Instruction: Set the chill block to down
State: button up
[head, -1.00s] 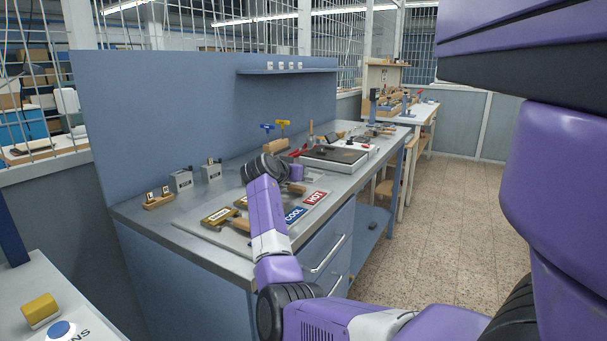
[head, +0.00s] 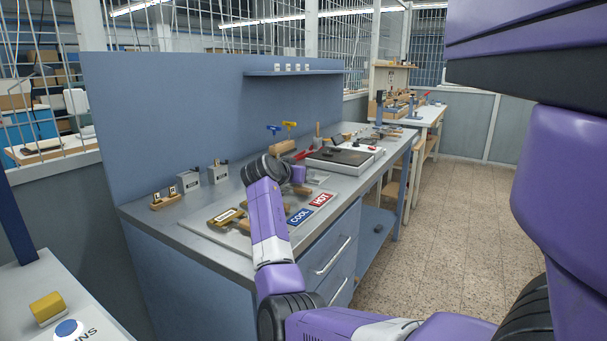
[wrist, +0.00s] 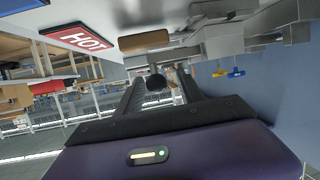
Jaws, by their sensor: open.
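My gripper (wrist: 158,75) is open in the wrist view, its two dark fingers apart. A dark round knob (wrist: 155,82) shows between the fingers; I cannot tell whether they touch it. A wooden handle (wrist: 143,41) and grey metal blocks (wrist: 225,45) lie just beyond the fingers. I cannot tell which piece is the chill block. In the head view my wrist hides most of the spot, with a bit of wooden handle (head: 303,189) to its right. The blue COOL sign (head: 299,216) and red HOT sign (head: 321,199) lie on the bench near the front edge; HOT shows in the wrist view (wrist: 76,39).
The grey bench (head: 150,212) carries brass plates with wooden handles (head: 226,216), small grey boxes (head: 189,181) and a hot-plate-like unit (head: 345,157). A blue back panel (head: 170,110) closes the rear. Floor at right is clear.

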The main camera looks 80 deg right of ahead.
jog(key=shift+v, duration=2.75)
